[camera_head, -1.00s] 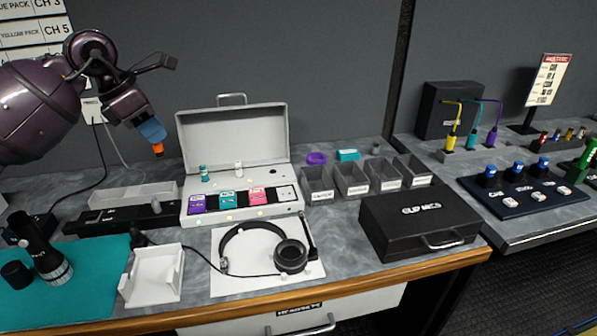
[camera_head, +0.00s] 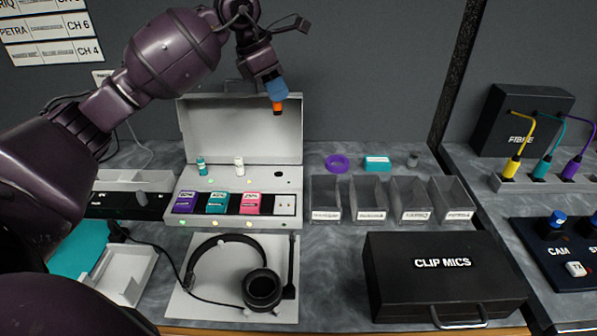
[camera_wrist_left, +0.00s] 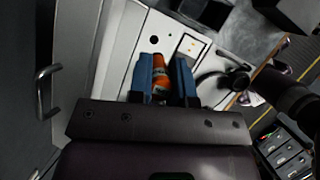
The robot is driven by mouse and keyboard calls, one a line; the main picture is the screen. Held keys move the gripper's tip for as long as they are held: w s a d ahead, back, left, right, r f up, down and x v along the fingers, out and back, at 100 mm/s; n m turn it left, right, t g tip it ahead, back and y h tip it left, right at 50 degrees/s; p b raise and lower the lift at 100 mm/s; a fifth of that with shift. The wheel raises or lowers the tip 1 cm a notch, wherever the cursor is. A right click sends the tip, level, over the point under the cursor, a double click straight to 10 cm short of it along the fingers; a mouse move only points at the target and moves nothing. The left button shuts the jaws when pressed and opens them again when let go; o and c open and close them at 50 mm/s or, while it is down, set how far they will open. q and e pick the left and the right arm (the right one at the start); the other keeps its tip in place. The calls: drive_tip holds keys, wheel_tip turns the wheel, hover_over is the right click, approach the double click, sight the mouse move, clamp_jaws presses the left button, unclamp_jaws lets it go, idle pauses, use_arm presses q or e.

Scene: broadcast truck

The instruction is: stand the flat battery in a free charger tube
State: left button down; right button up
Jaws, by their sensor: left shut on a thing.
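My left gripper (camera_head: 277,92) is shut on an orange battery (camera_head: 278,108), whose lower end sticks out below the blue fingers. In the left wrist view the orange battery (camera_wrist_left: 160,72) sits between the two blue fingers. The gripper is in the air in front of the open lid of the white charger case (camera_head: 288,207). A teal battery (camera_head: 201,166) and a white battery (camera_head: 239,167) stand upright in the case's back row. A dark empty tube (camera_head: 278,172) is to their right, also visible in the left wrist view (camera_wrist_left: 153,40). My right gripper is not in view.
Grey bins (camera_head: 372,200) and a black clip mics case (camera_head: 440,270) are to the right. The raised lid (camera_head: 200,130) stands behind.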

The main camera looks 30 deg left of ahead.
use_arm(q)
drive_tip(key=b, duration=0.1)
hover_over(283, 173)
drive_tip(key=s, duration=0.2)
wheel_tip(283, 173, down, 15)
drive_tip(key=shift+w+a+f+b, duration=0.15)
drive_tip(key=shift+f+b, duration=0.1)
drive_tip(key=shift+f, duration=0.85)
drive_tip(key=shift+w+f+b, duration=0.1)
drive_tip(key=shift+f+b, duration=0.15)
drive_tip(key=shift+f, duration=0.8)
